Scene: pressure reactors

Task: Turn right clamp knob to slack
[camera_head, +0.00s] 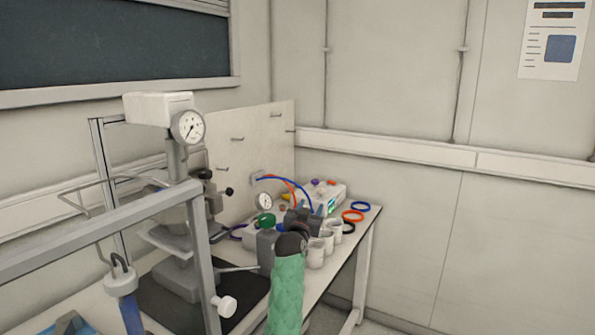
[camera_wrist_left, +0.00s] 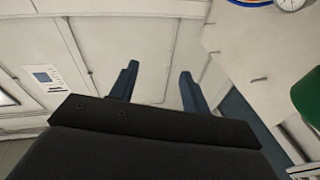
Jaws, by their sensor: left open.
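The reactor stand (camera_head: 180,215) with a pressure gauge (camera_head: 188,127) on top stands at the left of the bench. A small black knob (camera_head: 229,191) sticks out on its right side. A white knob (camera_head: 224,306) sits lower, at the near grey frame. I cannot tell for sure which is the right clamp knob. My left gripper (camera_head: 308,211) is over the bench, right of both knobs and apart from them. In the wrist view its two blue fingers (camera_wrist_left: 158,85) are spread with nothing between them. My right gripper is not in view.
Behind my gripper are a second gauge (camera_head: 264,201), hoses, a white box (camera_head: 325,195) and coloured rings (camera_head: 353,216). White cups (camera_head: 316,253) stand close on its right. A grey frame bar (camera_head: 100,225) crosses the left foreground. The floor right of the bench is clear.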

